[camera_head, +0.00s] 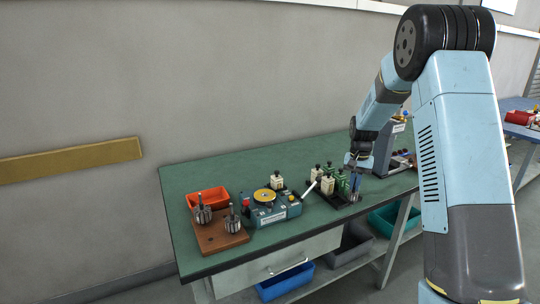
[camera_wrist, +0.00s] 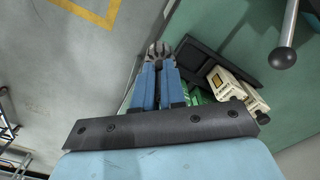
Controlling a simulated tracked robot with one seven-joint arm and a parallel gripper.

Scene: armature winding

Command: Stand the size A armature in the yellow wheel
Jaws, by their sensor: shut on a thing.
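My gripper (camera_head: 355,190) is over the right part of the green bench, beside the black tray. In the wrist view its blue fingers (camera_wrist: 158,68) are shut on an armature (camera_wrist: 157,50), whose grey slotted end shows past the fingertips. Its size mark cannot be read, and the fingers hide the rest of it. The yellow wheel (camera_head: 264,195) lies flat on top of the blue-green winding machine (camera_head: 272,212), left of my gripper and well apart from it. Nothing is seen standing in the wheel. Two other armatures (camera_head: 203,213) (camera_head: 232,221) stand on a brown board.
The black tray (camera_wrist: 228,62) holds white and green boxes (camera_head: 328,184). A pale lever (camera_head: 311,187) sticks up from the machine's right side.

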